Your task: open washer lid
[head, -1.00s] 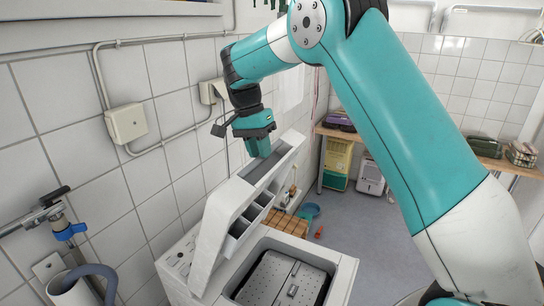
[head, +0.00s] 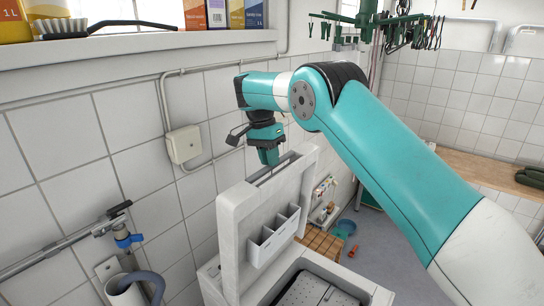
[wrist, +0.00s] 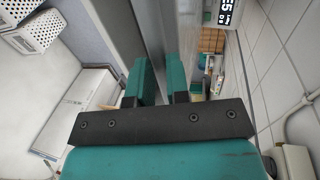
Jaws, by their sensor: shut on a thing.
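The white washer lid (head: 234,222) stands raised, close to upright, above the washer body (head: 357,282) in the head view. A compartmented dispenser tray (head: 270,243) hangs on its inner face. The washer's top opening shows a grey perforated drum cover (head: 318,291). My gripper (head: 268,158) is at the lid's top edge, pointing down. In the wrist view the two teal fingers (wrist: 161,82) are on either side of a grey edge of the lid (wrist: 151,35), shut on it. The exact contact is partly hidden.
A tiled wall with a junction box (head: 184,145) and conduit is behind the lid. A shelf with a brush (head: 105,27) and boxes is above. A tap (head: 122,234) and grey hose are at left. Floor at right holds a blue bowl (head: 346,227).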

